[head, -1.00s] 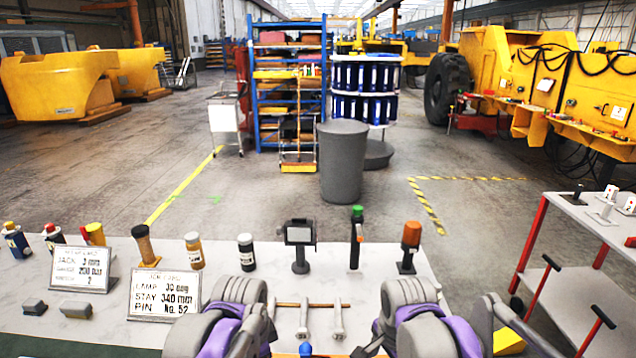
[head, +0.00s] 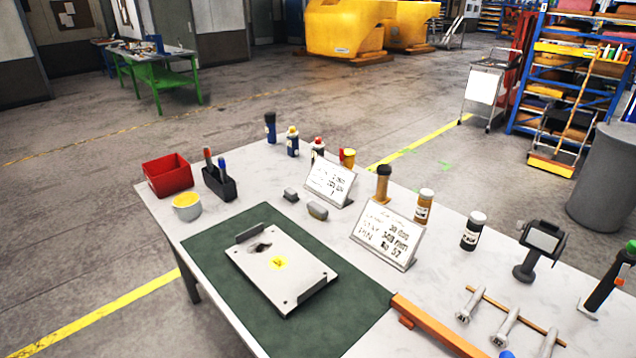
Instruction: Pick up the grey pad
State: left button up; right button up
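Two small grey blocks lie on the white tabletop, left of the tilted sign cards. The darker, smaller block (head: 291,195) is farther back. The slightly larger, lighter grey block (head: 317,210) lies just in front and to its right, apart from it. Either could be the grey pad; I cannot tell which from their look. Both lie free, with nothing on top of them. Neither of my grippers is in this view.
A metal plate (head: 280,264) with an upright lip lies on a green mat (head: 215,254). Sign cards (head: 385,236) stand right of the blocks. A red bin (head: 167,175), a black pen holder (head: 219,184) and a yellow-topped tub (head: 187,206) stand to the left.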

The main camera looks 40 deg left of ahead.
aim_at(292, 195)
jog(key=j+u, duration=0.65)
jog(key=u, duration=0.25)
jog(key=j+u, duration=0.45)
jog(key=i+l+z, duration=0.1)
jog(key=z, duration=0.2)
jog(key=i+j+z, duration=0.2)
jog(key=j+z, duration=0.25)
jog(key=i+j+z, duration=0.1)
jog(key=j+z, duration=0.2)
jog(key=z, duration=0.2)
jog(key=j+z, duration=0.1)
jog(key=j, duration=0.45)
jog(key=i+j+z, duration=0.15)
jog(key=j, duration=0.4)
jog(key=i+j, duration=0.15)
jog(key=j, duration=0.15)
jog(key=i+j, duration=0.2)
jog(key=j, duration=0.15)
jog(key=i+j, duration=0.15)
jog(key=j, duration=0.15)
